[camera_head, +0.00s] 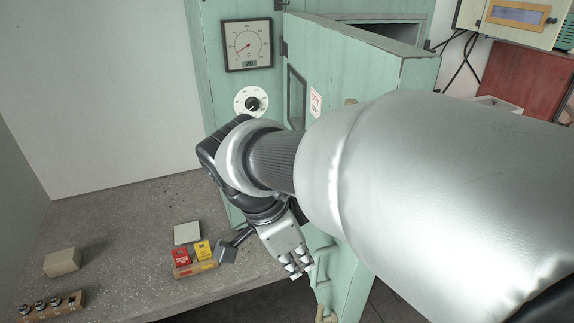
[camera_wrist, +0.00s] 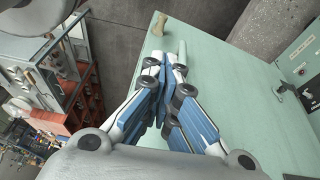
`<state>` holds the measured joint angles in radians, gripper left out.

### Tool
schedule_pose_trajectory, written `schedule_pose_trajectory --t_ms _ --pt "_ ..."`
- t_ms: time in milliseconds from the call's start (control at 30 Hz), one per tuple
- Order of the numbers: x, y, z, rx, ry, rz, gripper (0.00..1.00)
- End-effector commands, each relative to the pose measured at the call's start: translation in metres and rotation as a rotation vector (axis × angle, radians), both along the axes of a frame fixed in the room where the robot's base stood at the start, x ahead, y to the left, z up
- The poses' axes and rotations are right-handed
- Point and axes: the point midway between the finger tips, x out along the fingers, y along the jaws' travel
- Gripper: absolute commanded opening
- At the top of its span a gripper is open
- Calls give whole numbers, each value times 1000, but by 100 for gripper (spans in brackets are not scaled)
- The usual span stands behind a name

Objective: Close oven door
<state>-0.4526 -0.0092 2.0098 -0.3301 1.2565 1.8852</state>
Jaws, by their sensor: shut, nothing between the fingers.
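The oven (camera_head: 225,75) is a pale green cabinet with a temperature dial at its upper left. Its green door (camera_head: 400,75) stands partly open, hinged at the left, with its right edge swung out from the dark opening (camera_head: 395,30). A small window and a red-lettered label are on the door, and my arm hides much of it. My gripper (camera_head: 299,268) is shut and empty, low beside the green handle (camera_head: 321,262). In the wrist view my gripper (camera_wrist: 164,64) shows over the green door panel (camera_wrist: 230,105); I cannot tell whether they touch.
A grey speckled bench (camera_head: 120,240) lies at the left. A control box (camera_head: 515,20) and a red panel (camera_head: 525,80) are behind at right.

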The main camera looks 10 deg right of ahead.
Motion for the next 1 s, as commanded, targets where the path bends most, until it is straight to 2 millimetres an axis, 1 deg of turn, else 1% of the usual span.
schedule_pose_trajectory --t_ms 33,167,267,367,467,700,800,900,1000 --pt "5 6 -2 -19 -9 -45 0" --pt "11 13 -5 -44 -35 -127 0" --pt "12 13 -10 -50 -42 -148 0" --pt "12 8 -21 -52 -40 -150 0" --pt "13 1 -39 -51 -39 -150 0" --pt "14 -19 -88 -51 -39 -149 0" --pt "16 -27 -103 -48 -41 -150 0" --pt "18 -44 -99 -47 -43 -153 0" --pt "19 -55 -98 -48 -43 -150 0"
